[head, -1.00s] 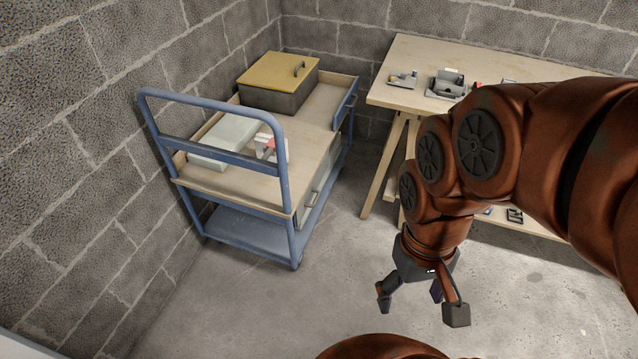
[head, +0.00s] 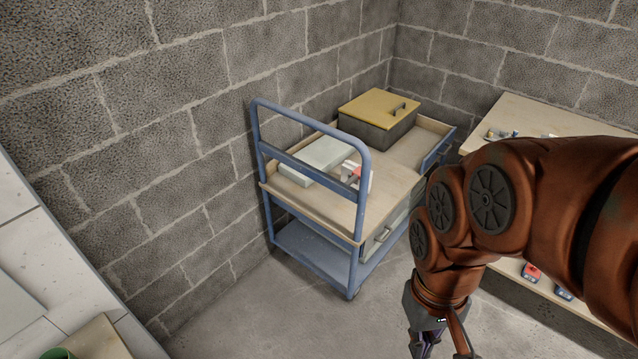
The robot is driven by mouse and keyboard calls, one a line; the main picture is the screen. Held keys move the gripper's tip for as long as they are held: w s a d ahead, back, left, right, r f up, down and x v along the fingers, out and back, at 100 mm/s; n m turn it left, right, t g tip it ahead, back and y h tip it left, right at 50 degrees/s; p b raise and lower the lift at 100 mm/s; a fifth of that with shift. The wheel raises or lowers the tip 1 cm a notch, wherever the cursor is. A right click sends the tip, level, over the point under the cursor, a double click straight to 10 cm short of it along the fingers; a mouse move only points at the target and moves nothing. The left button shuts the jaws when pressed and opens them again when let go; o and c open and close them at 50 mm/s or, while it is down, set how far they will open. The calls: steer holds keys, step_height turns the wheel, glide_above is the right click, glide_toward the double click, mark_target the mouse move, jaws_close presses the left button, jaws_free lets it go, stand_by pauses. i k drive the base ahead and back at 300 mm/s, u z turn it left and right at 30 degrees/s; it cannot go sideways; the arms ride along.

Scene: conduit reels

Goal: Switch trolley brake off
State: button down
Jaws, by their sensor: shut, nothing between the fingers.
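The trolley (head: 362,226) has a blue tube frame, a wooden top deck and a lower blue shelf. It stands along the block wall. A small white block with a red part (head: 352,174) sits on the top deck, partly behind the handle frame; I cannot tell whether it is the brake. No brake can be clearly made out near the wheels. My gripper (head: 440,346) is shut and empty, low at the bottom edge, in front of and to the right of the trolley, apart from it. Its fingertips are partly cut off by the picture edge.
A yellow-lidded box (head: 378,112) and a pale flat box (head: 318,160) stand on the trolley. A wooden workbench (head: 515,112) is at right, partly hidden by my arm. A counter edge (head: 105,340) is at lower left. Floor before the trolley is clear.

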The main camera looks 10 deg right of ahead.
mark_target(356, 173)
steer(key=u, duration=2.1)
steer(key=k, duration=1)
steer(key=z, duration=1.1)
